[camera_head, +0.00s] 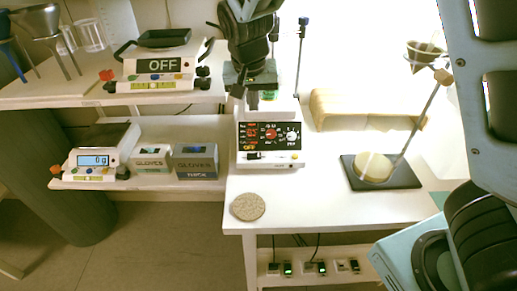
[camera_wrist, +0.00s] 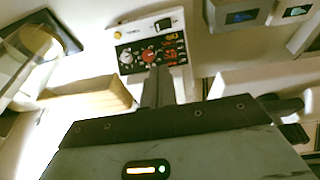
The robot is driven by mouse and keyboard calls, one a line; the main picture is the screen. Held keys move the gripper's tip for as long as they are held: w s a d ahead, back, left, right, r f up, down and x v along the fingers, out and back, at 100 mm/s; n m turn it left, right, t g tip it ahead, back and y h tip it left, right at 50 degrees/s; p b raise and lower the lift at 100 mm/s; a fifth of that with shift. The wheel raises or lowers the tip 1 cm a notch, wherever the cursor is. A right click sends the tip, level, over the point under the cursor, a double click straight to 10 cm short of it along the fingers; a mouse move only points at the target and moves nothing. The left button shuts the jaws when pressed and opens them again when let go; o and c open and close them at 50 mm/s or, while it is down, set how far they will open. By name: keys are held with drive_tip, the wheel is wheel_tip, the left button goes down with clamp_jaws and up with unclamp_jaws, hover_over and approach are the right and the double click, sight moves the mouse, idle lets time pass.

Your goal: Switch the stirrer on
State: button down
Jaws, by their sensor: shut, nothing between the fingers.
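The stirrer (camera_head: 270,160) is a white box with a black front panel on the bench. The panel carries red displays and knobs, and a small black switch (camera_head: 254,156) sits on the white strip below it. In the wrist view the stirrer (camera_wrist: 129,31) appears upside down, with the dark switch (camera_wrist: 163,24) near its top edge. My gripper (camera_head: 253,101) is shut and empty, pointing down just above and in front of the stirrer's upper left part. In the wrist view the fingers (camera_wrist: 158,86) overlap the panel's lower edge. Contact cannot be told.
A stand with a dark base (camera_head: 405,180) and a wooden block (camera_head: 335,108) are to the right. A cork disc (camera_head: 248,206) lies at the front edge. Sockets (camera_head: 310,268) sit below.

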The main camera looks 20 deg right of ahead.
sight(260, 154)
drive_tip(key=x, duration=1.3)
drive_tip(key=s+b+x, duration=0.1)
drive_tip(key=x, duration=0.5)
drive_tip(key=shift+f, duration=0.3)
drive_tip(key=shift+d+f, duration=0.1)
drive_tip(key=shift+f, duration=0.3)
drive_tip(key=shift+d+f, duration=0.15)
drive_tip(key=shift+f, duration=0.15)
drive_tip(key=shift+w+a+r+p, duration=0.1)
drive_tip(key=shift+a+p, duration=0.25)
drive_tip(key=shift+a, duration=0.05)
drive_tip(key=shift+w+a+r+p, duration=0.1)
drive_tip(key=shift+a+r+p, duration=0.05)
drive_tip(key=shift+a+p, duration=0.2)
drive_tip(key=shift+r, duration=0.15)
